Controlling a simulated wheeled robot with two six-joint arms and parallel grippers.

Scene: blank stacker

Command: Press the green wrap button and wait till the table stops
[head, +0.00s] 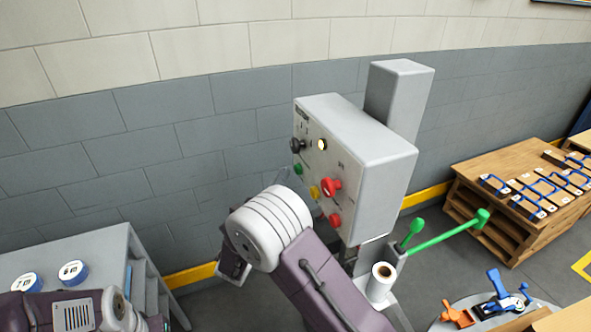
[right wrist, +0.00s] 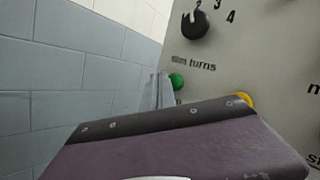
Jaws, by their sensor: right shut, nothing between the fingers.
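The control box (head: 365,165) is a grey panel on a post. Its green button (head: 298,169) sits low on the left of the face, below a black knob (head: 297,145). A round grey table (head: 450,322) is partly visible at lower right.
A yellow button (head: 314,192), a red knob (head: 331,187) and a red button (head: 335,220) share the panel. A white roll (head: 382,280) and a green bar (head: 445,237) stand below. A wooden bench (head: 470,180) is at right, a grey cabinet (head: 95,250) at left.

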